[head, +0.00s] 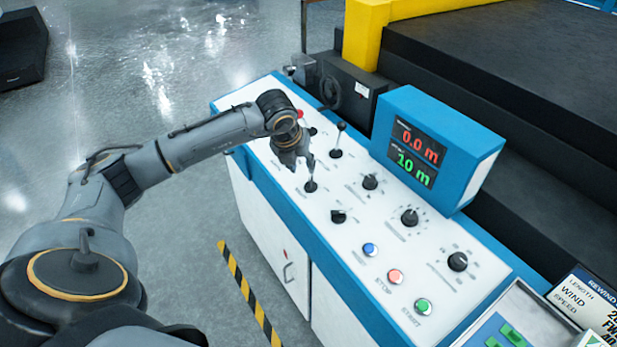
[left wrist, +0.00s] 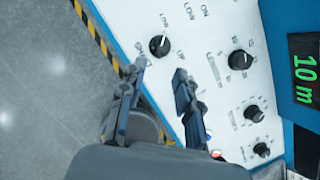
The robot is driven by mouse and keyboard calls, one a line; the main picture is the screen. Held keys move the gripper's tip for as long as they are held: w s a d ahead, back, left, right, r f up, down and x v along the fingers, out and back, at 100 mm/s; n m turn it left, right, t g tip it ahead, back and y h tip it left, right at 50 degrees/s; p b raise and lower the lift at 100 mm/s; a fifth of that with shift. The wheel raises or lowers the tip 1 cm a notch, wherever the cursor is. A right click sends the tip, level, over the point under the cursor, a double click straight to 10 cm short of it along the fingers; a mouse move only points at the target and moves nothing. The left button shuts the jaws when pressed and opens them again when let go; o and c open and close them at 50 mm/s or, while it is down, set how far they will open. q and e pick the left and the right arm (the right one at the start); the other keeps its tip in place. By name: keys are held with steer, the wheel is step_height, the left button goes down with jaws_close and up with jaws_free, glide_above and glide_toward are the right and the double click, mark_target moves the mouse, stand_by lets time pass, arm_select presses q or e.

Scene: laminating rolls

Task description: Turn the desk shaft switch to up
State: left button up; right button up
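The desk (head: 262,205) has a white sloped panel with a blue edge, black knobs and short levers. My left gripper (head: 301,169) hangs over the panel's far left part, by a black control (head: 311,186). In the left wrist view the gripper (left wrist: 160,72) is open and empty, with its fingers apart. A black knob with a white pointer (left wrist: 159,46) shows just beyond the fingertips; its pointer aims toward the top of that view. My right gripper is not in view.
A lever with a black ball (head: 341,126) stands behind the gripper. Black knobs (head: 410,216) line the panel below a blue display box (head: 440,150) reading 0.0 m and 10 m. Blue, red and green buttons (head: 396,276) sit nearer. Open floor lies to the left.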

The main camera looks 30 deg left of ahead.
mark_target(309, 183)
arm_select(q)
steer(key=p+x, duration=0.2)
steer(key=x, duration=0.7)
steer(key=shift+w+d+f, duration=0.1)
steer(key=shift+f, duration=0.25)
steer(key=c, duration=0.7)
